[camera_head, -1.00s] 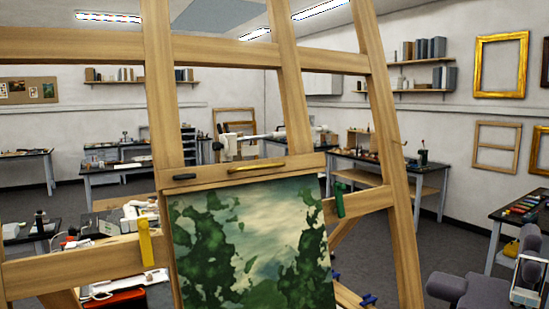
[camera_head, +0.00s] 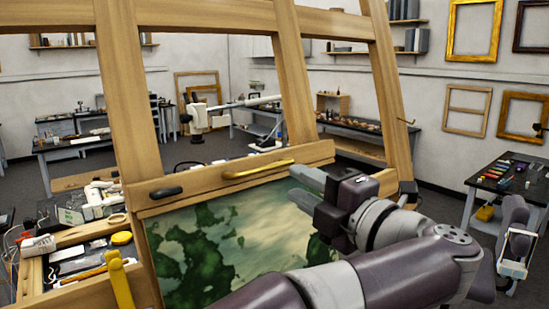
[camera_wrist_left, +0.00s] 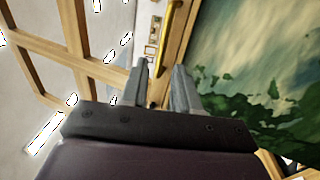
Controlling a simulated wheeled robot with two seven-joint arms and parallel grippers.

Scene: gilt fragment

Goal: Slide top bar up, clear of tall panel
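The wooden top bar (camera_head: 208,185) of the easel lies across the top edge of the painted green panel (camera_head: 262,225). It carries a brass handle (camera_head: 258,169) and a black knob (camera_head: 165,192). My left gripper (camera_head: 312,174) is open and empty, its fingertips close to the handle's right end; touching cannot be told. In the left wrist view the two fingers (camera_wrist_left: 160,75) stand apart, pointing towards the brass handle (camera_wrist_left: 166,35), with the panel (camera_wrist_left: 255,60) to the right. My left arm hides the panel's lower right.
Easel uprights (camera_head: 128,130) and a right-hand leg (camera_head: 390,90) rise around the bar, with a crosspiece (camera_head: 205,16) above. A yellow clamp (camera_head: 119,282) stands at lower left. A cluttered bench (camera_head: 85,225) is behind. A dark table (camera_head: 505,183) stands at right.

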